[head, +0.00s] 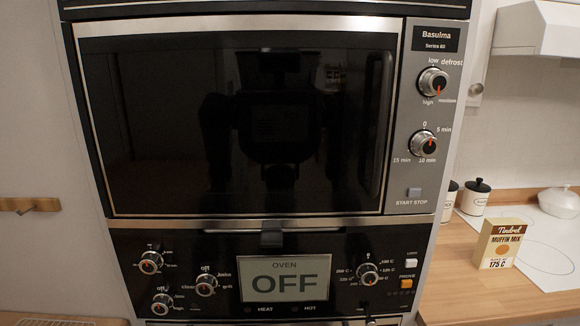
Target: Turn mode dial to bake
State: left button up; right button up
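The mode dial (206,285) is a round knob on the oven's lower control panel, left of the display. The label "off" sits above it, small labels lie to its right and one to its left. An orange mark shows on the knob; its exact direction is too small to tell. The display (291,279) reads "OVEN OFF". Neither of my grippers is in view, and nothing of mine touches the dial.
Two more knobs sit left of the dial, at the upper left (150,262) and lower left (162,303). A temperature knob (368,273) is right of the display. The dark upper oven door (240,130) is shut. A muffin mix box (502,243) stands on the right counter (450,290).

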aim_at(207, 283)
jog(key=k+l, duration=0.1)
jog(key=k, duration=1.15)
jog(key=i+l, duration=0.15)
jog(key=i+l+u, duration=0.15)
jog(key=u, duration=0.15)
jog(key=i+l+u, duration=0.2)
jog(key=u, duration=1.2)
